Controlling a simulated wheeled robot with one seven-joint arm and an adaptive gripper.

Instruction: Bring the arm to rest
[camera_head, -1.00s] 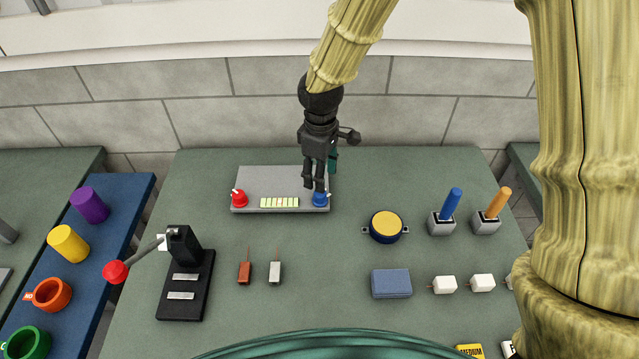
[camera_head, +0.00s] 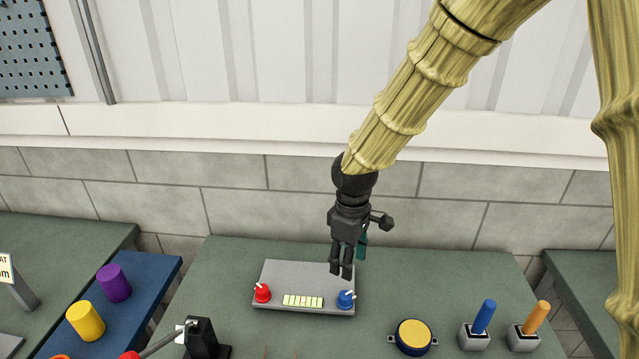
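My gripper (camera_head: 341,273) is black and hangs from my arm above the back right part of the grey panel. It points down and its fingers look close together, but I cannot tell whether they are open or shut. Nothing is visibly held. The blue knob (camera_head: 346,299) is just below the fingertips, which appear apart from it. The grey panel (camera_head: 305,274) also carries a red knob (camera_head: 263,292) and a yellow-green bar display (camera_head: 303,301).
A yellow round button (camera_head: 413,335) and two switches with a blue lever (camera_head: 484,316) and an orange lever (camera_head: 536,317) stand right. A black lever device (camera_head: 203,341) is front left. Purple (camera_head: 114,283) and yellow (camera_head: 85,320) cylinders stand on the blue board. The wall is behind.

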